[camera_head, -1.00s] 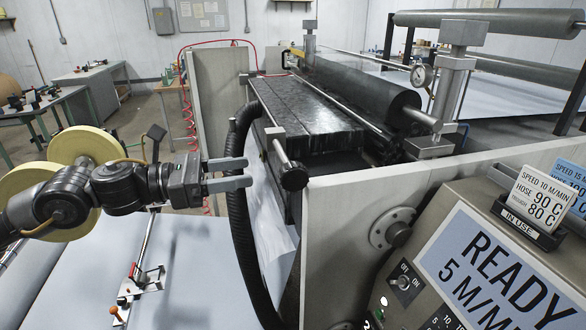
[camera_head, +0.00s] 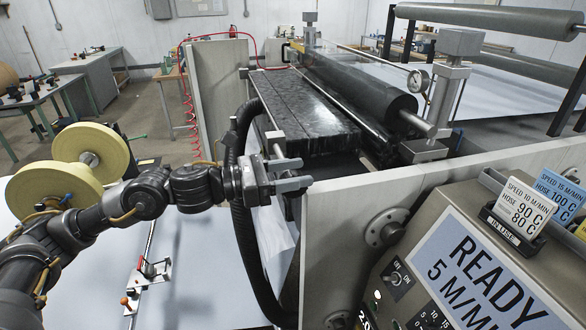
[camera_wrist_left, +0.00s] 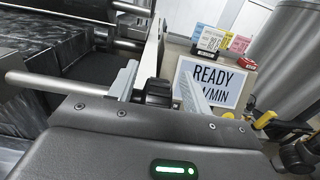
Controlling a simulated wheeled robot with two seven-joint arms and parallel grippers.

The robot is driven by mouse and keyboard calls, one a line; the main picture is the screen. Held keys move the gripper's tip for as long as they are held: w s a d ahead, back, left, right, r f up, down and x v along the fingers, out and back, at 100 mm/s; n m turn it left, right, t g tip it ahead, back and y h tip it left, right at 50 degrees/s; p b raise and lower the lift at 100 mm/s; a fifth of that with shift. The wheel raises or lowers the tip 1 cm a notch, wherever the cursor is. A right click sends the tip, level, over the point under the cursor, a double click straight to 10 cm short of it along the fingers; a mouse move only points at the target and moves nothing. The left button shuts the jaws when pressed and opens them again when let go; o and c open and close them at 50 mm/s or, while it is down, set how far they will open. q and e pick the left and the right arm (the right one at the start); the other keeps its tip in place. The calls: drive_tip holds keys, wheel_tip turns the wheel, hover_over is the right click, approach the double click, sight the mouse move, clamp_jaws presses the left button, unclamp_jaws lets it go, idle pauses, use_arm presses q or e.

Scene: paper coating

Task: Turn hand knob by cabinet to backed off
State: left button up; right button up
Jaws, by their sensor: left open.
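The hand knob (camera_wrist_left: 158,92) is black and ribbed. In the left wrist view it shows between my left gripper's two fingers, with no clear sign of either finger pressing on it. In the head view my left gripper (camera_head: 291,174) is open at the front end of the coating unit, beside the cabinet's light side panel, and its fingers hide most or all of the knob. The fingers (camera_wrist_left: 156,86) also show spread apart in the left wrist view.
A thick black hose (camera_head: 245,225) hangs just below my left gripper. The black roller (camera_head: 360,85) and dark trough (camera_head: 305,110) lie behind it.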

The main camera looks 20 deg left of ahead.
use_arm(q)
drive_tip(key=shift+c, duration=0.4)
drive_tip(key=c, duration=0.9)
drive_tip(key=shift+r+p, duration=0.25)
drive_tip(key=shift+p, duration=0.35)
drive_tip(key=shift+w+d+f+g+y, duration=0.1)
drive_tip(key=shift+d+f+g+y, duration=0.1)
drive_tip(key=shift+g+y, duration=0.3)
drive_tip(key=shift+a+f, duration=0.1)
drive_tip(key=o, duration=1)
